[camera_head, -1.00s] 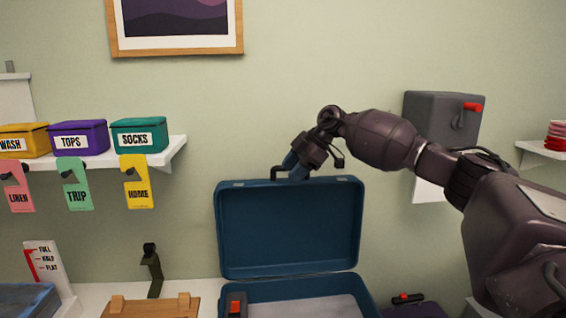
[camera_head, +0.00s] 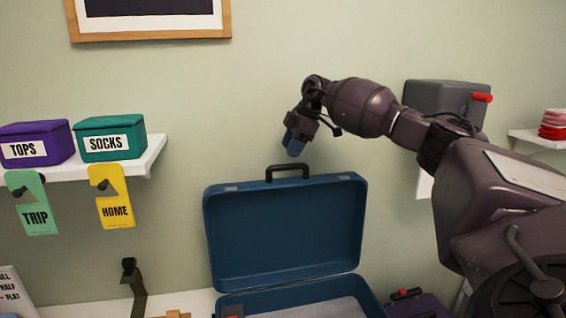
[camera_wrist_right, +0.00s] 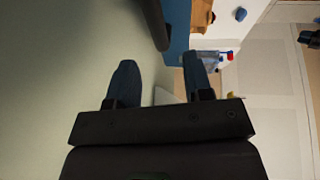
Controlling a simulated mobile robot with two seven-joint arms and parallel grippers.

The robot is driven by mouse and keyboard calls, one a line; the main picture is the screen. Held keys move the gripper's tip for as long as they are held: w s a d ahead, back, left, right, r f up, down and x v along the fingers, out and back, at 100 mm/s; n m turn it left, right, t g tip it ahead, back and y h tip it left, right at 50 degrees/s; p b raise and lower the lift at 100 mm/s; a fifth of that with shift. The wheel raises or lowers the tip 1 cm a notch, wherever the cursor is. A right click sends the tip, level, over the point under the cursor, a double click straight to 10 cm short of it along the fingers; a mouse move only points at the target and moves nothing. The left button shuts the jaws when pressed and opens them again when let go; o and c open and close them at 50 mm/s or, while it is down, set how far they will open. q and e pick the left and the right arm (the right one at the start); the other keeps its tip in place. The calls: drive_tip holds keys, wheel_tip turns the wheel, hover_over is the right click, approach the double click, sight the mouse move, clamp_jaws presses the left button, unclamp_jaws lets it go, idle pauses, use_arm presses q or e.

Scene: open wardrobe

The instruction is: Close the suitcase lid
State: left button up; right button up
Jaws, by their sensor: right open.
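The blue suitcase stands open on the white counter. Its lid (camera_head: 285,232) is upright, with a black handle (camera_head: 287,172) on its top edge. Its lower shell (camera_head: 300,294) is cut by the bottom of the head view. My right gripper (camera_head: 294,150) is above the lid, just over the handle, and appears apart from it. In the right wrist view, its two blue fingers (camera_wrist_right: 160,85) are spread with nothing between them. A dark bar, probably the handle (camera_wrist_right: 154,22), and a blue strip of the lid (camera_wrist_right: 177,30) show beyond the fingers. My left gripper is not in view.
A white shelf (camera_head: 150,158) at left holds a purple TOPS box (camera_head: 36,143) and a teal SOCKS box (camera_head: 110,138), with hanging tags below. A grey box with a red lever (camera_head: 445,103) is on the wall at right. A dark stand (camera_head: 134,288) is left of the suitcase.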

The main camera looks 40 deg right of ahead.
drive_tip(key=x, duration=0.6)
drive_tip(key=shift+r, duration=0.1)
clamp_jaws()
